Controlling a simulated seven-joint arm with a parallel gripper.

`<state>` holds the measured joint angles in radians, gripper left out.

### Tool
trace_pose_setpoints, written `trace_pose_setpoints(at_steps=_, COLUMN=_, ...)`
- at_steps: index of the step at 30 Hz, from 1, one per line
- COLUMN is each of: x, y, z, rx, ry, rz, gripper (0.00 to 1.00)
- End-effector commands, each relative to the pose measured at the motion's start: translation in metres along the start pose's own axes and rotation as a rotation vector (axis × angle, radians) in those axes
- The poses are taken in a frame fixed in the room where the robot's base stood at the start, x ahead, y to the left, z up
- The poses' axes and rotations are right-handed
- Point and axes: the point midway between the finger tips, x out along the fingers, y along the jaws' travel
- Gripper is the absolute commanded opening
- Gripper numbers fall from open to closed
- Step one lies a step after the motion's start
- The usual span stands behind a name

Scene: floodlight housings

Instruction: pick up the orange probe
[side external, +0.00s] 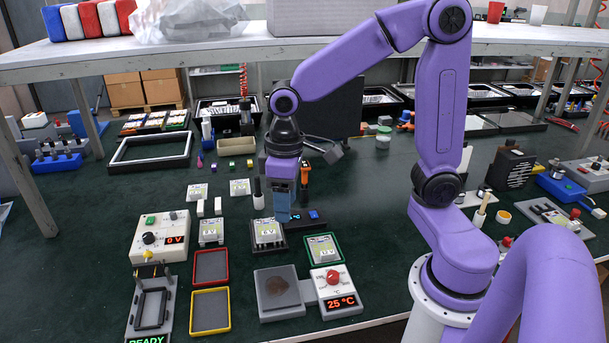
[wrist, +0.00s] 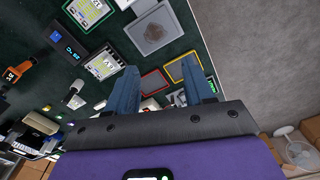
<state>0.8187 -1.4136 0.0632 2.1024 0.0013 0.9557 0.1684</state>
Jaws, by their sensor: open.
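The orange probe (side external: 305,174), orange with dark parts, stands just behind and to the right of my gripper in the side view. An orange and dark item that appears to be the same probe shows at the left edge of the wrist view (wrist: 17,71). My gripper (side external: 283,212) points down with its blue fingers apart and nothing visible between them. In the wrist view the gripper (wrist: 157,82) is well to the right of the probe and apart from it. The probe's lower end is hard to make out.
A dark unit with a blue display (side external: 303,217) and a white block in a black holder (side external: 267,246) lie close to my gripper. A grey hot plate (side external: 279,310), red tray (side external: 194,267) and yellow tray (side external: 194,311) are in front. A shelf (side external: 180,55) spans the back above.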

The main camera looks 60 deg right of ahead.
Motion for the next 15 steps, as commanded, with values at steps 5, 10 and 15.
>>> trace_pose_setpoints(at_steps=5, x=0.009, y=0.059, z=-0.051, rx=0.273, ry=-0.005, rz=0.005, gripper=0.52)
trace_pose_setpoints(at_steps=10, x=0.021, y=0.129, z=-0.084, rx=0.526, ry=-0.008, rz=0.009, gripper=0.52)
trace_pose_setpoints(at_steps=15, x=0.038, y=0.208, z=-0.098, rx=0.780, ry=-0.010, rz=0.012, gripper=0.52)
